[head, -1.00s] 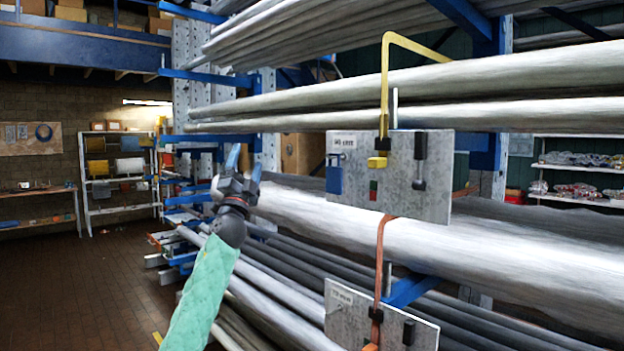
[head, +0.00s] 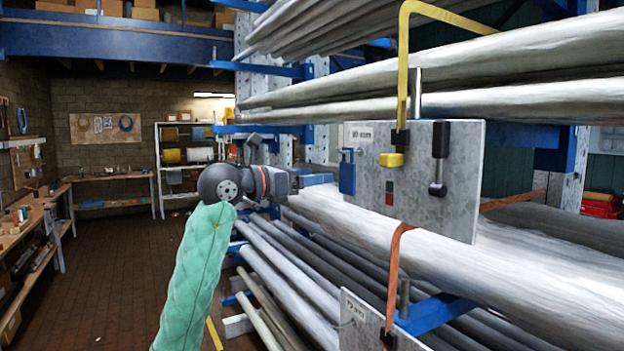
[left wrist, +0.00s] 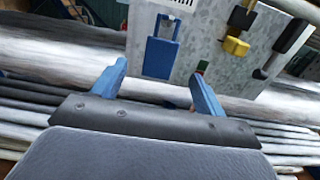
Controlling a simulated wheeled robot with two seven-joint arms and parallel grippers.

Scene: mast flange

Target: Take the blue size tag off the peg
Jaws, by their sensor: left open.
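The blue size tag (head: 347,172) hangs at the left edge of the upper grey metal plate (head: 455,205). In the left wrist view the tag (left wrist: 161,55) hangs on a small peg or hook near its top, against the plate (left wrist: 200,50). My left gripper (head: 328,179) points right toward the tag in the head view, its blue fingers just left of it. In the left wrist view its open fingers (left wrist: 160,80) stand apart, with the tag beyond and between them. Nothing is between the fingertips. My right gripper is not in view.
On the plate beside the tag are a yellow hook tool (head: 392,159), a small red-green block (head: 389,192) and a black-handled tool (head: 440,150). An orange strap (head: 394,262) runs down below. Long metal tubes (head: 430,250) lie behind the plate. The floor at left (head: 110,270) is clear.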

